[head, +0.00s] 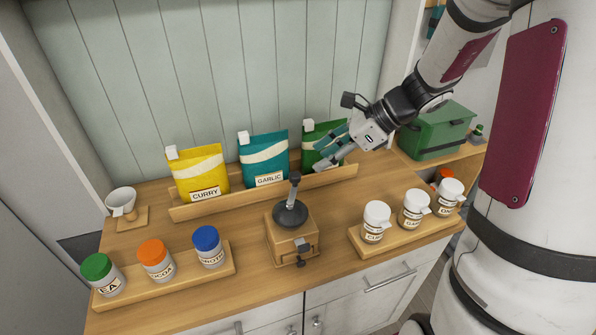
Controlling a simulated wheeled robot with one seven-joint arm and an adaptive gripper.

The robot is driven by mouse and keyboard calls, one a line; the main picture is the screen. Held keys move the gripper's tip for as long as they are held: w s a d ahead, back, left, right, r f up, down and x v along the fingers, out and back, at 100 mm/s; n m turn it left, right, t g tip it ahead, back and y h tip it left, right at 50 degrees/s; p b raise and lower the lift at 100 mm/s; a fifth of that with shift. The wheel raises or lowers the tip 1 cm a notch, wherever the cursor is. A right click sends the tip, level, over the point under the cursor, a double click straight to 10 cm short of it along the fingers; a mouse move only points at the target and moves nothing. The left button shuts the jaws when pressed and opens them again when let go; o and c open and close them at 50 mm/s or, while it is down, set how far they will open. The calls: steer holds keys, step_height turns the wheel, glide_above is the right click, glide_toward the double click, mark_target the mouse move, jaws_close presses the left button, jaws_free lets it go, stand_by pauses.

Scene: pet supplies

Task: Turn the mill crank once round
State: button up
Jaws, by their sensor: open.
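The mill (292,240) is a wooden box with a dark round top, standing near the middle front of the counter. Its crank (293,190) rises from the dark top and ends in a dark knob; which way the arm points is hard to tell. A small knob shows on the front of the box. My gripper (326,150) is open and empty, behind and to the right of the mill, in front of the green pouch. It is apart from the crank. It partly hides the green pouch.
A yellow curry pouch (200,174), a teal garlic pouch (264,161) and a green pouch (312,140) stand in a wooden rack behind the mill. Jars with coloured lids (156,259) sit at left, white-lidded jars (376,222) at right. A white cup (122,201) stands far left.

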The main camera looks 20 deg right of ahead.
mark_target(295, 174)
steer(key=x, duration=0.9)
steer(key=shift+a+f+p, duration=0.3)
jaws_close()
